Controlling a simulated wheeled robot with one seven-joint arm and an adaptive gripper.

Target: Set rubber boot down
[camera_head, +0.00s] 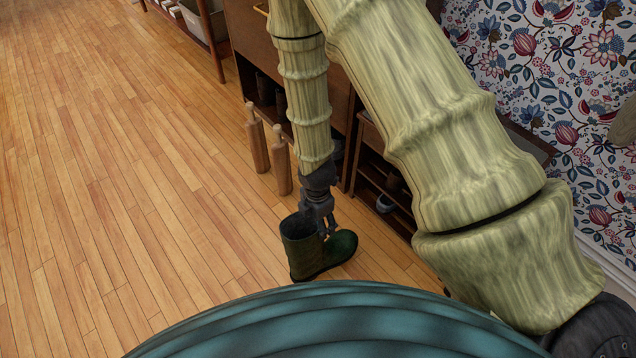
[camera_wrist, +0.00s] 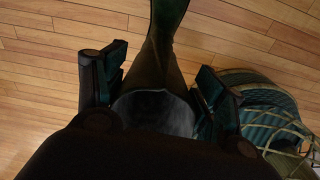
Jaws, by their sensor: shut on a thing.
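A dark green rubber boot (camera_head: 305,252) is upright at the floor in the head view, its toe pointing right. I cannot tell whether its sole touches the boards. My gripper (camera_head: 328,232) is shut on the boot at its shaft, from above. In the wrist view my gripper (camera_wrist: 155,90) has one finger on each side of the boot (camera_wrist: 165,50). The boot's foot reaches toward the top edge of that view. The far side of the boot is hidden.
The wooden floor (camera_head: 120,190) is clear to the left. Two wooden clubs or pins (camera_head: 281,160) stand behind the boot. A brown shelf unit (camera_head: 377,180) holding small items stands to the right, below a floral wall (camera_head: 550,70).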

